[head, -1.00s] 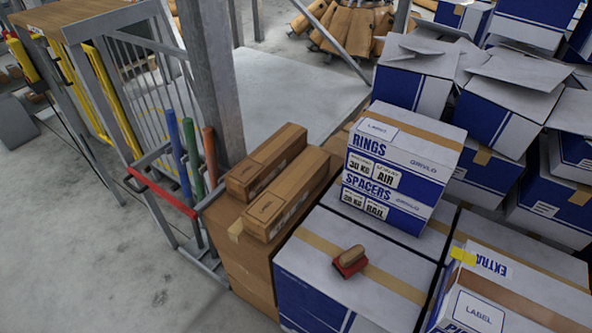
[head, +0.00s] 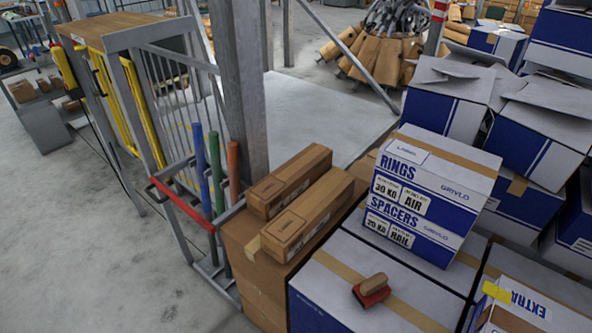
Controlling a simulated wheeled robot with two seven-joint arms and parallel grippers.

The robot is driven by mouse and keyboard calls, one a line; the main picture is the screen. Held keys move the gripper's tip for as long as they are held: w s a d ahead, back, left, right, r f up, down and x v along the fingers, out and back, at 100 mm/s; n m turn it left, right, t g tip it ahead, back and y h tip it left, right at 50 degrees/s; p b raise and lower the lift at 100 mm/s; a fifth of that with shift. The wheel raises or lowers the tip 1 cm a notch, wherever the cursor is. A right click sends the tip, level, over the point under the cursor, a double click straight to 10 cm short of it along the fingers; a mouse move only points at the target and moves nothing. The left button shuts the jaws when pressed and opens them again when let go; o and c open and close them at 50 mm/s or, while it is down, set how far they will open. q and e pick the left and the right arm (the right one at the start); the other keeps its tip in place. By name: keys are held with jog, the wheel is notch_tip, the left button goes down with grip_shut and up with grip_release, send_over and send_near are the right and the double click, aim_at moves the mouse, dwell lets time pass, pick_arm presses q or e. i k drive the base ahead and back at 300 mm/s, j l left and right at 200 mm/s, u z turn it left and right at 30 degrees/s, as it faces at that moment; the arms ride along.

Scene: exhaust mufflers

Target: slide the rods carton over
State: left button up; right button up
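No carton in view has a readable RODS label, so I cannot tell which one is the rods carton. Two long brown cartons lie side by side on a brown box (head: 250,262): the left one (head: 289,181) and the right one (head: 308,215). Their print is too small to read. A white and blue carton marked RINGS (head: 446,158) sits on one marked SPACERS (head: 437,238). Both rest on a large white and blue carton (head: 325,285). Neither of my grippers shows in the head view.
A red block with a wooden handle (head: 373,290) lies on the large carton. A carton marked EXTRA (head: 535,300) is at the lower right. A metal post (head: 240,90) and a rack with coloured tubes (head: 202,170) stand left. Open-flapped cartons (head: 490,130) crowd the right.

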aim_at(265, 199)
jog(key=i+j, duration=0.15)
jog(key=j, duration=0.25)
jog(key=i+j, duration=0.2)
jog(key=j, duration=0.15)
jog(key=i+j, duration=0.15)
jog(key=j, duration=0.25)
